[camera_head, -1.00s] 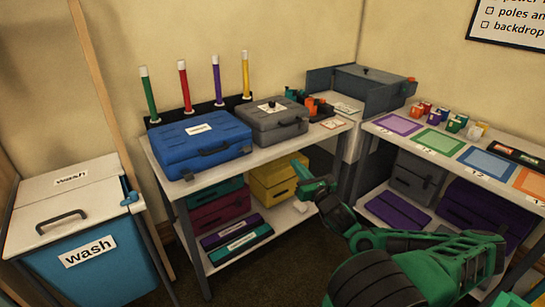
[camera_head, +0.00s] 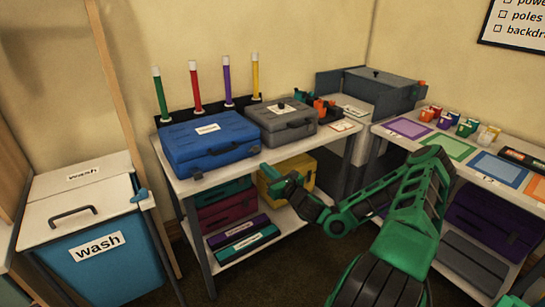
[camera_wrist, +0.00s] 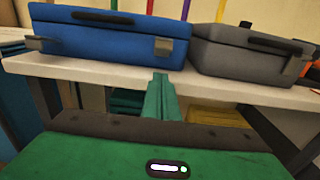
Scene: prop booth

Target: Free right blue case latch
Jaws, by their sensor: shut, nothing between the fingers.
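The blue case (camera_head: 208,142) lies closed on the white table at the left, and it fills the upper left of the wrist view (camera_wrist: 105,38). Its right latch (camera_wrist: 163,47) is a small grey tab at the front right of the case in the wrist view. Its left latch (camera_wrist: 34,44) shows at the other end, and a dark handle (camera_wrist: 102,17) is between them. My gripper (camera_head: 268,172) is shut and empty, in front of the table edge. In the wrist view its green fingers (camera_wrist: 159,92) are together, below and apart from the right latch.
A grey case (camera_head: 284,122) stands close to the right of the blue case. The white tabletop edge (camera_wrist: 220,83) runs just beyond my fingers. Coloured poles stand behind, and boxes fill the lower shelf. A wash bin (camera_head: 95,245) stands left.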

